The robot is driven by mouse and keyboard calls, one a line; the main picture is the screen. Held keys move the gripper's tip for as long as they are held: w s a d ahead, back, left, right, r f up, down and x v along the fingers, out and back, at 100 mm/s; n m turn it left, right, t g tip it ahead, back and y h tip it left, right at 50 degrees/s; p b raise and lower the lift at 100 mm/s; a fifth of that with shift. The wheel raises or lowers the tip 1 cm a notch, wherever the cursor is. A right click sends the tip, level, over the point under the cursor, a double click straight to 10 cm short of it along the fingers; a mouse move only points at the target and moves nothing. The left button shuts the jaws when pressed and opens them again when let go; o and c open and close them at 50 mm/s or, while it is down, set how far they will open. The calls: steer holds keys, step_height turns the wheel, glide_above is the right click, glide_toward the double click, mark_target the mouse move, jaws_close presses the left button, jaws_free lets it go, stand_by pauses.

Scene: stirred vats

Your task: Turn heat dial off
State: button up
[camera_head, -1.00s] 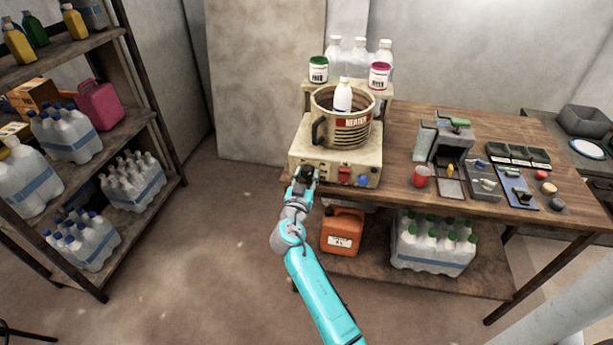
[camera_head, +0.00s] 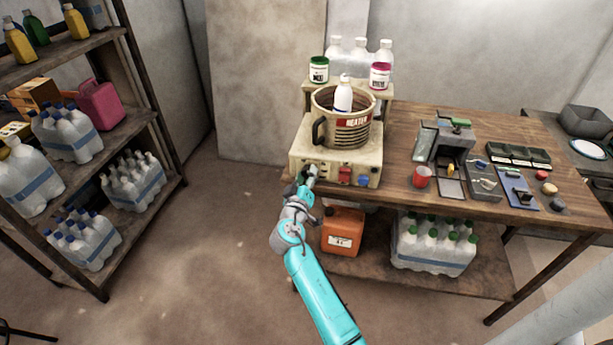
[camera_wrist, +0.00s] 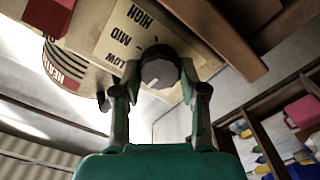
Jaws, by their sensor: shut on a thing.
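The heat dial (camera_wrist: 160,72) is a dark round knob on the front of the beige heater base (camera_head: 296,154). In the wrist view, HIGH, MID and LOW are printed beside it. Its pale pointer mark points to the lower left, away from HIGH and beyond LOW. No OFF label can be read. My gripper (camera_wrist: 160,80) has one finger on each side of the dial and is shut on it. In the head view my gripper (camera_head: 307,178) is at the left of the heater's front and mostly hides the dial.
The pot (camera_head: 326,102) marked HEATER stands on the base with a white bottle (camera_head: 343,97) in it. A red switch (camera_head: 345,175) and a blue one (camera_head: 362,180) sit right of the dial. An orange jug (camera_head: 343,231) is below. Open floor lies left.

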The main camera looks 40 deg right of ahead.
steer(key=shift+n, duration=0.6)
steer(key=o, duration=1.1)
steer(key=shift+o, duration=0.2)
steer(key=v, duration=1.2)
